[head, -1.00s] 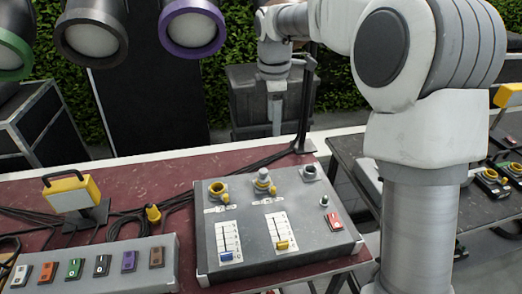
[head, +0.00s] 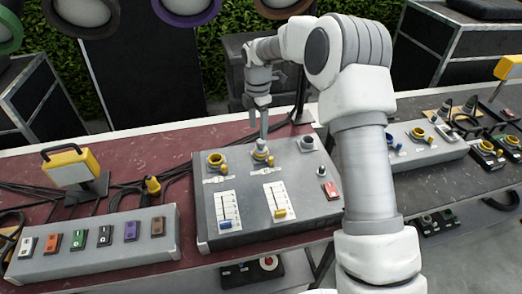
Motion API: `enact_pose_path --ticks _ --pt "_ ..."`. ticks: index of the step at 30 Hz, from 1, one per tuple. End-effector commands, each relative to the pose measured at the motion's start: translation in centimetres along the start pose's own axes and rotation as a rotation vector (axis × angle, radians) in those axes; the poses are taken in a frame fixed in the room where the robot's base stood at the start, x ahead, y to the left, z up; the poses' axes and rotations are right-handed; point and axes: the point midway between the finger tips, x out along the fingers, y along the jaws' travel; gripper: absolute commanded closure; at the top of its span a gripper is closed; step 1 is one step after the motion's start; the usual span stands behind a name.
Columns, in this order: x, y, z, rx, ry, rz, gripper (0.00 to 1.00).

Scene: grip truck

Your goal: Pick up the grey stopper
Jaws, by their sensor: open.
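A grey stopper (head: 261,150) sits upright in the middle socket at the back of the grey control box (head: 235,190). A yellow piece shows at the base of that socket. My gripper (head: 264,136) points down just above the stopper, its fingers apart and empty. From this view I cannot tell whether the fingertips touch the stopper's top or are a little above it.
An open yellow-ringed socket (head: 215,160) is left of the stopper and a dark-holed socket (head: 307,144) right of it. A switch box (head: 100,250) and yellow lamp (head: 72,164) stand left. Another control box (head: 425,150) stands on the right table.

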Motion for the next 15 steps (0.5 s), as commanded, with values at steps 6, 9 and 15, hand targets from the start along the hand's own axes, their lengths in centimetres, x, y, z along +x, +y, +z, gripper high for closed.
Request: enact_pose_path --ticks 6,9,15 --pt "2.1 0.0 0.0 0.000 -0.001 0.001 0.34" --pt "2.7 -0.1 0.2 0.001 -0.001 -0.001 0.34" --pt "5.6 -0.3 0.9 0.000 0.001 -0.003 0.34"
